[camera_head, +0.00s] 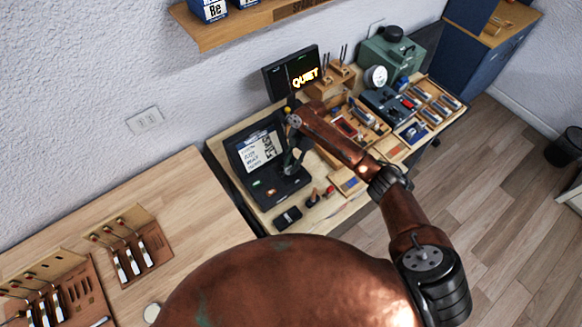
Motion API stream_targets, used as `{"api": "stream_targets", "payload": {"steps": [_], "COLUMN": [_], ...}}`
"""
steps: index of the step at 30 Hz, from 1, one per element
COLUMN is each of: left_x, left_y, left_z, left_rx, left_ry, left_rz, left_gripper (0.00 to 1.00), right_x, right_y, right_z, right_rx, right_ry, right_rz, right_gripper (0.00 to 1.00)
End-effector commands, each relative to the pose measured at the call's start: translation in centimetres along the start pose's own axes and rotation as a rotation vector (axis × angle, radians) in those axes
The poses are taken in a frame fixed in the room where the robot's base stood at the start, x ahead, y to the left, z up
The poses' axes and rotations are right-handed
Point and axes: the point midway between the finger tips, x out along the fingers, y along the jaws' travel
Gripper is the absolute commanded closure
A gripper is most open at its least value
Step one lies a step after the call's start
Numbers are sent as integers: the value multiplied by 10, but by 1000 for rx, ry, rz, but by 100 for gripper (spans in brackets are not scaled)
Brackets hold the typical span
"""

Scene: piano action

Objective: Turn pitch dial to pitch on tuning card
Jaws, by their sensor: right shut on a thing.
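A dark tuning device (240,158) stands on the workbench, its upright panel bearing a white card (262,149) with handwritten-looking lines too small to read surely. Its low base has small lit spots, one reddish. My right gripper (290,167) reaches down at the right side of this device and is shut on a part there, which appears to be the pitch dial. The gripper's fingers hide the dial, so its setting cannot be read. My left gripper is not in view.
A lit QUIET sign (291,74) stands behind. Wooden trays (352,183), a green machine (397,54) and a dark box (385,104) crowd the bench to the right. A small black block (288,217) sits in front. The left table (172,188) has free room.

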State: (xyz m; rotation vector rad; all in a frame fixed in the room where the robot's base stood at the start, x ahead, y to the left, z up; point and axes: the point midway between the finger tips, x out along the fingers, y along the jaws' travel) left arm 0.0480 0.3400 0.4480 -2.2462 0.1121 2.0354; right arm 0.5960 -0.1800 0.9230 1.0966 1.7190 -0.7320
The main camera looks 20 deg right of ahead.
Motion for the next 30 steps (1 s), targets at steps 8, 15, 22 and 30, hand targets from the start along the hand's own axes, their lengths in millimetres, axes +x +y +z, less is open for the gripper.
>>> {"api": "stream_targets", "payload": {"steps": [8,15,22,30], "left_x": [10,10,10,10], "left_y": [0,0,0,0], "left_z": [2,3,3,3], "left_rx": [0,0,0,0], "left_ry": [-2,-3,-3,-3], "left_rz": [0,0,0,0], "left_gripper": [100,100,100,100], "right_x": [2,2,2,1], "right_y": [1,1,0,0], "right_z": [-1,-1,-1,-1], "right_rx": [-82,-98,-97,-95], "right_ry": [1,2,2,1], "right_rz": [-36,-42,-41,-40], "right_gripper": [100,100,100,59]}}
